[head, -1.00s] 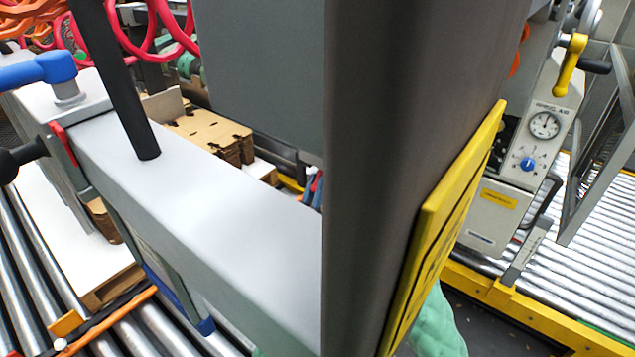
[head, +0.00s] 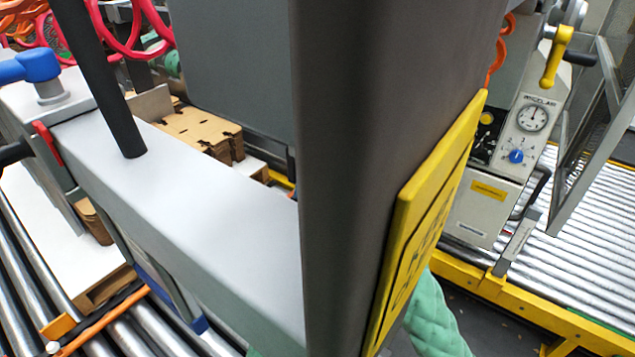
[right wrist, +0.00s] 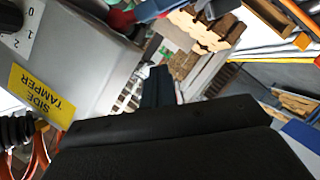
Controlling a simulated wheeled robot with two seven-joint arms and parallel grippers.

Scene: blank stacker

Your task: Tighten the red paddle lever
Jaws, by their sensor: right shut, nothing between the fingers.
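The red paddle lever (head: 46,142) is a small red piece at the left of the head view. It sits against the side of a light grey beam (head: 200,180), where the beam meets a grey block with a blue handle (head: 30,66). No gripper of mine shows in the head view. In the right wrist view my right gripper (right wrist: 157,88) shows as dark narrow fingers beyond a wide black body. It is shut and empty, and no red paddle lever can be made out near it. My left gripper is in neither view.
A dark column (head: 350,150) with a yellow sign (head: 425,225) blocks the middle. Cardboard stacks (head: 205,130) lie behind the beam. A gauge panel (head: 525,120) and rollers (head: 590,240) are at right. A "SIDE TAMPER" label (right wrist: 42,92) on a grey housing is close in the wrist view.

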